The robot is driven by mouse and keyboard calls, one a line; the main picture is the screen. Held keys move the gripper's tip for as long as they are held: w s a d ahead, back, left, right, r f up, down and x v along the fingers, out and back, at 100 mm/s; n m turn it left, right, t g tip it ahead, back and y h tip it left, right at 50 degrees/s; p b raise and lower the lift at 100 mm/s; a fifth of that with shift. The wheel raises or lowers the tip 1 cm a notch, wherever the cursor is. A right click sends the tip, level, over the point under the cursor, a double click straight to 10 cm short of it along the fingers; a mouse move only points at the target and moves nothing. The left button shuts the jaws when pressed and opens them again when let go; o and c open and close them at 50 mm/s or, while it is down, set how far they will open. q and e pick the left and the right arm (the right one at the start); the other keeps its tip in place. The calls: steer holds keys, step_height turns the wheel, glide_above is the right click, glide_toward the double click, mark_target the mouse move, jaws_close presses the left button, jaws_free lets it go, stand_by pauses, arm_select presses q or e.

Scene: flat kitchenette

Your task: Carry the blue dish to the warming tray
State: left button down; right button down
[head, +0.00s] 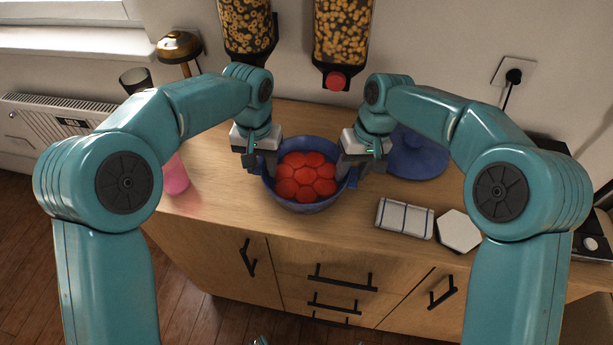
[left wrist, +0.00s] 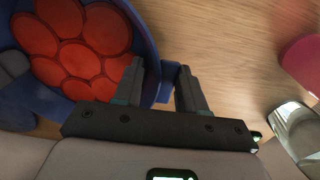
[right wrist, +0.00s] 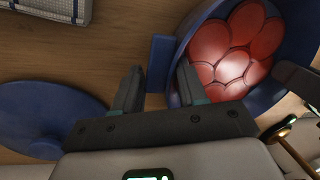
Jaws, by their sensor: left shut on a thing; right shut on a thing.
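The blue dish (head: 307,205) is a round bowl filled with red round pieces, in the middle of the counter. It looks level; I cannot tell whether it touches the wood. My left gripper (head: 258,165) is shut on its left handle, seen between the fingers in the left wrist view (left wrist: 169,80). My right gripper (head: 354,170) is shut on its right handle, which shows in the right wrist view (right wrist: 158,62). A dark flat appliance (head: 590,245) with a knob is partly cut off at the right edge; I cannot tell whether it is the warming tray.
A blue lid (head: 418,160) lies right of the dish. A checked cloth (head: 404,218) and a white hexagonal plate (head: 458,231) lie at the front right. A pink cup (head: 176,178) and a brass lamp (head: 180,47) stand left. Two food dispensers (head: 343,35) hang behind.

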arm_select(q)
steer(key=shift+d+r, duration=0.15)
arm_select(e)
steer(key=shift+a, duration=0.15)
